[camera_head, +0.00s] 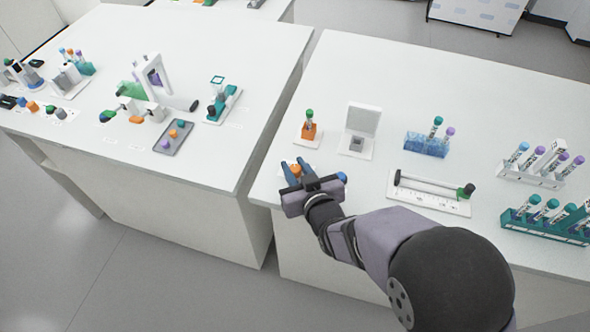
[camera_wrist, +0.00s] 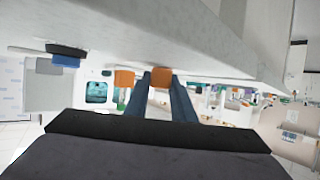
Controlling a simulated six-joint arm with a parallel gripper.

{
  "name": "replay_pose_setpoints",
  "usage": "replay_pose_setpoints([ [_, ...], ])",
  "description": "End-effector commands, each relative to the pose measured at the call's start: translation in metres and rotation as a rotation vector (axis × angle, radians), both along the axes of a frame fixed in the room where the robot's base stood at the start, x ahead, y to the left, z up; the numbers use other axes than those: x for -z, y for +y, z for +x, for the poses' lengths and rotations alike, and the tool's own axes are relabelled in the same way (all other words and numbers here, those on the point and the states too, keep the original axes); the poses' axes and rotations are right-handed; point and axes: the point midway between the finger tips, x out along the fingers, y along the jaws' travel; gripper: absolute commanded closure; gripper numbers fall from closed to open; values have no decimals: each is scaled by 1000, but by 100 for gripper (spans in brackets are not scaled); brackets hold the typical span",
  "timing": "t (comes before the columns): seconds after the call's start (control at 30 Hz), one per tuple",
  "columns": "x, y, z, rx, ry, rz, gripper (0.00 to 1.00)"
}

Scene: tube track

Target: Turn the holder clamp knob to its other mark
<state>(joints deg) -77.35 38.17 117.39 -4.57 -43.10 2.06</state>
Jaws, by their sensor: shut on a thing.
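My gripper (camera_head: 296,167) is low at the front left of the right-hand bench, its two blue fingers shut on a small orange part, which I take to be the holder clamp knob (camera_head: 296,171). In the wrist view the orange knob (camera_wrist: 160,77) shows between the fingertips of my gripper (camera_wrist: 161,73). The fingers and gripper body hide much of the knob and its base, and I cannot read its marks. An orange tube holder (camera_head: 309,132) with a green-capped tube stands just beyond the gripper.
A blue ball-shaped end (camera_head: 341,177) shows right beside my gripper. A white upright device (camera_head: 360,125), a blue rack (camera_head: 427,146) and a white track with a black rod (camera_head: 428,195) stand to the right. The gap between benches is left.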

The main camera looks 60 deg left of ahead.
Motion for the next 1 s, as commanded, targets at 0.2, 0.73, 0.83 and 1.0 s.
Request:
replay_pose_setpoints([
  [0.2, 1, 1, -3, 134, 1, 2, 100],
  [0.73, -4, 1, -3, 497, -2, -2, 100],
  [0.83, -4, 1, -3, 575, -2, -1, 100],
  [1.0, -3, 2, -3, 717, -3, 0, 100],
])
